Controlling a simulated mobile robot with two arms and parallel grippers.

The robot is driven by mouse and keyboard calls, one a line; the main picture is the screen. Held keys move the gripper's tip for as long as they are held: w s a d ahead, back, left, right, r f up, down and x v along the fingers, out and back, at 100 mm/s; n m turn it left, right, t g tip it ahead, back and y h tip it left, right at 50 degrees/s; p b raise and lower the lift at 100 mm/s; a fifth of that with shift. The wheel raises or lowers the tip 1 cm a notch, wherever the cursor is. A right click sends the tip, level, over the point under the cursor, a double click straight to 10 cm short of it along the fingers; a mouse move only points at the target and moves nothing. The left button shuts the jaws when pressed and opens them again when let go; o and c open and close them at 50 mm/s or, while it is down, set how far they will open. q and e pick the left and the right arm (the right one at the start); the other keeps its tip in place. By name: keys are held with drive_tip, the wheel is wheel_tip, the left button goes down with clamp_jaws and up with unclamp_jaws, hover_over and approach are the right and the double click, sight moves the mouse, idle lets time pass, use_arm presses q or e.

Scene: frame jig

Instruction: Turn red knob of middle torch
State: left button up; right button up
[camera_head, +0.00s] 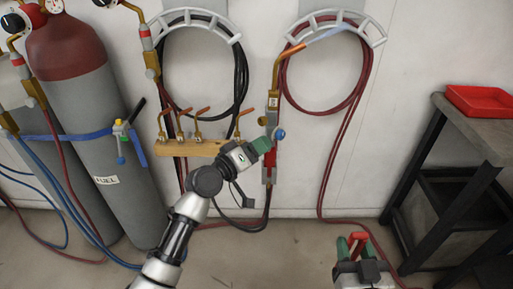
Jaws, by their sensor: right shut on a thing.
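A torch (273,101) hangs upright against the wall, with a copper tip at the top and a red lower body (268,172). A blue knob (280,134) sticks out on its right side. No red knob can be made out; my gripper covers part of the torch there. My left gripper (264,145) has its green fingers at the torch's middle, just left of the blue knob; whether they touch it is unclear. My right gripper (353,243) is low at the right, shut on a small red thing (358,237) between its green fingers.
A wooden block (190,148) with several brass tips is on the wall to the left. Grey gas cylinders (95,130) stand at the far left. A dark shelf (470,125) with a red tray (481,101) stands at the right. Hoses hang from wall racks and lie on the floor.

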drive_tip(key=shift+f, duration=0.15)
use_arm(q)
drive_tip(key=v, duration=1.2)
